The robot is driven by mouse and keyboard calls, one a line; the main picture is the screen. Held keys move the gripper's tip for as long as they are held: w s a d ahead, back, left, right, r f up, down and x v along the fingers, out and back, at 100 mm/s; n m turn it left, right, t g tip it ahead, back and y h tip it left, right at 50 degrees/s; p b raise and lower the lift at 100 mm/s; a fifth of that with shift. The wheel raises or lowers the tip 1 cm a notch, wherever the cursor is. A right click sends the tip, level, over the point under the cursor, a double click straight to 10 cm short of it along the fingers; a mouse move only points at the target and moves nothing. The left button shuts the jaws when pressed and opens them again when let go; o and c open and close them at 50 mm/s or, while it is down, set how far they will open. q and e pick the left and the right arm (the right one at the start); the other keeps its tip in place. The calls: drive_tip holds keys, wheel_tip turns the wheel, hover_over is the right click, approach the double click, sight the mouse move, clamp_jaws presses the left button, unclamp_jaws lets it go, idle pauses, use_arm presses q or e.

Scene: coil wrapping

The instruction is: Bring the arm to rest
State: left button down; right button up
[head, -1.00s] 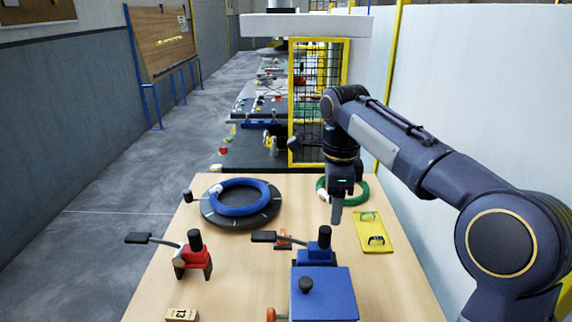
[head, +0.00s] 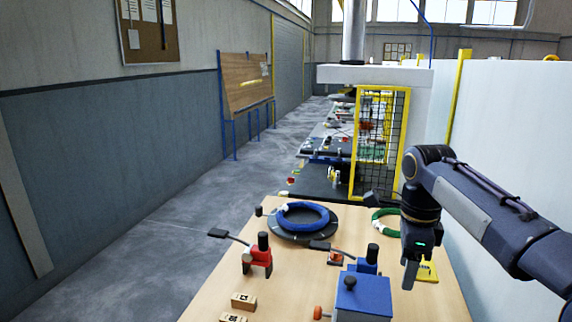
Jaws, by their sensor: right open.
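My right arm comes in from the right, and its gripper (head: 409,280) points down above the right side of the wooden table (head: 215,272). It is open, and I see nothing between its fingers. It hangs just right of the blue box (head: 362,298) and in front of the yellow plate (head: 428,271), which it partly hides. A blue coil (head: 302,215) lies on a dark round turntable (head: 290,236). A green coil (head: 378,224) lies behind the gripper, partly hidden by the arm. My left gripper is not in view.
A red clamp (head: 260,256) with a black lever stands at the left. A blue clamp (head: 365,262) stands behind the blue box. Small numbered wooden blocks (head: 243,301) lie near the front left. A yellow-framed mesh guard (head: 378,140) stands beyond the table.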

drive_tip(key=s+d+f+n+t+y+p, duration=0.1)
drive_tip(key=s+n+t+y+p, duration=0.2)
drive_tip(key=s+n, duration=1)
drive_tip(key=s+a+f+n+t, duration=0.1)
drive_tip(key=s+a+f+n, duration=0.1)
drive_tip(key=s, duration=0.4)
drive_tip(key=s+a+f+n+t+p, duration=0.1)
drive_tip(key=s+f+n, duration=0.3)
drive_tip(key=s+f, duration=0.1)
drive_tip(key=shift+s+a+n+t+y, duration=0.35)
drive_tip(key=shift+a+n+t+y, duration=0.05)
drive_tip(key=shift+f, duration=0.1)
